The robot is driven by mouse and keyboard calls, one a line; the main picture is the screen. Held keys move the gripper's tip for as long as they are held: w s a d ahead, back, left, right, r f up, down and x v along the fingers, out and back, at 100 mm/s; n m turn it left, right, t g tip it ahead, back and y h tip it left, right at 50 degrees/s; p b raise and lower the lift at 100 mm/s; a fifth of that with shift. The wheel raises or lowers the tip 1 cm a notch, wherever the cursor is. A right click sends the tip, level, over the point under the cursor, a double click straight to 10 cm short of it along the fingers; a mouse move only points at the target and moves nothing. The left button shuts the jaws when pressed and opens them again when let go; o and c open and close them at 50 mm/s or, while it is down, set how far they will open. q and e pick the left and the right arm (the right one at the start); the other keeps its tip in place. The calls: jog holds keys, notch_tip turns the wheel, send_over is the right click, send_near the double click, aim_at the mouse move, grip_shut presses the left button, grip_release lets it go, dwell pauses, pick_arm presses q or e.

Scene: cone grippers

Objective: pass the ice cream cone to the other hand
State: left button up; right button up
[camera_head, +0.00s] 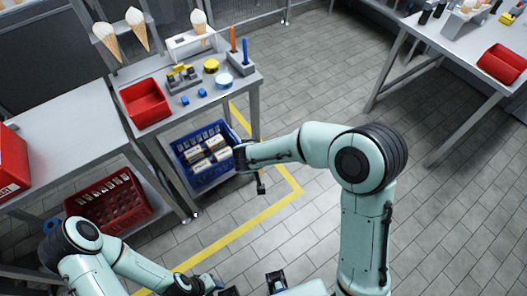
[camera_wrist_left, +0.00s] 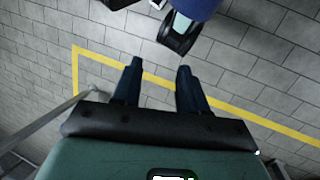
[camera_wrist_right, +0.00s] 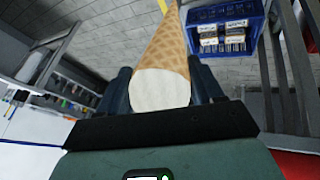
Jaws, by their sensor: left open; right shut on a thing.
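In the right wrist view, my right gripper (camera_wrist_right: 161,88) is shut on an ice cream cone (camera_wrist_right: 163,50). Its white scoop is toward my palm, and its brown waffle part points away between the fingers. In the head view, my right gripper (camera_head: 253,170) is near the blue crate, and I cannot make out the held cone there. My left gripper (camera_head: 217,286) is low at the bottom edge of the head view, apart from the right one. In the left wrist view, my left gripper (camera_wrist_left: 158,78) is open, with nothing between its fingers.
More cones (camera_head: 137,28) stand in holders at the back left. A workbench (camera_head: 240,88) carries a red bin (camera_head: 145,103) and small items. A blue crate (camera_head: 190,132) with cartons sits below it. Another table (camera_head: 450,58) is at the right. The middle floor is free.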

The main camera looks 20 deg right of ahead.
pick_arm(q)
jog(key=shift+o, duration=0.6)
jog(key=o, duration=0.3)
jog(key=w+d+r+n+t+h, duration=0.1)
jog(key=w+d+r+n+t, duration=0.2)
jog(key=w+d+n+t, duration=0.25)
jog(key=w+d+r+n+t+h, duration=0.1)
jog(key=w+d+r+n+t, duration=0.35)
jog(key=w, duration=0.45)
jog(key=w+d+r+n+t, duration=0.2)
jog(key=w+r+n+t, duration=0.15)
jog(key=r+n, duration=0.6)
jog(key=w+d+r+n+t, duration=0.3)
jog(key=r+n+t, duration=0.2)
jog(key=r+n, duration=0.4)
jog(key=shift+n+y, duration=0.3)
jog(key=shift+n, duration=0.15)
jog(key=x, duration=0.4)
jog(key=f+x, duration=0.1)
jog(key=x, duration=0.7)
jog(key=shift+a+f, duration=0.1)
jog(key=shift+f, duration=0.15)
pick_arm(e)
jog(key=w+a+r+n+y, duration=0.2)
jog(key=a+r+n, duration=0.2)
jog(key=a+r, duration=0.3)
jog(key=shift+w+a+n+t, duration=0.4)
jog(key=shift+a, duration=0.8)
